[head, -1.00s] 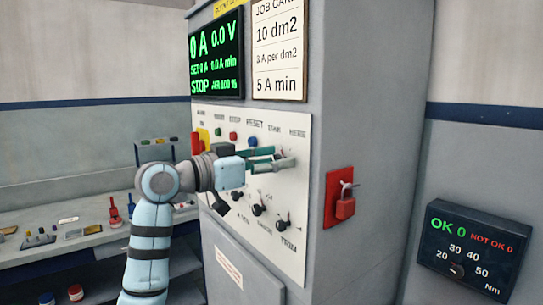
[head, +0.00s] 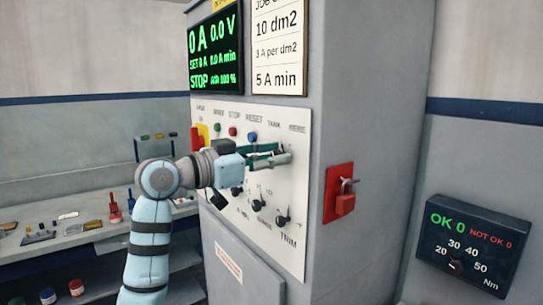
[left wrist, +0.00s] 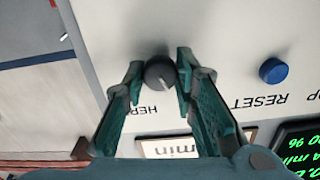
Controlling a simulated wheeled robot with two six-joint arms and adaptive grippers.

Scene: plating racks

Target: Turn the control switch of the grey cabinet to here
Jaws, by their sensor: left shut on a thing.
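The grey cabinet (head: 350,60) has a white panel (head: 210,117) with a row of labels ending in what the wrist view shows as HERE. The control switch is a round dark knob (left wrist: 160,72) with a light pointer line, near the HERE label (left wrist: 157,108) in the left wrist view. My left gripper (head: 288,156) is at the panel's right side below that label. In the left wrist view the left gripper (left wrist: 160,75) is shut on the knob, one finger on each side. In the head view the fingers hide most of the knob. My right gripper is not in view.
A blue button (left wrist: 273,71) sits beside the knob. Small knobs (head: 257,205) line the panel below my arm. A dark torque display (head: 470,245) is at right. A bench (head: 60,257) with small items is at left.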

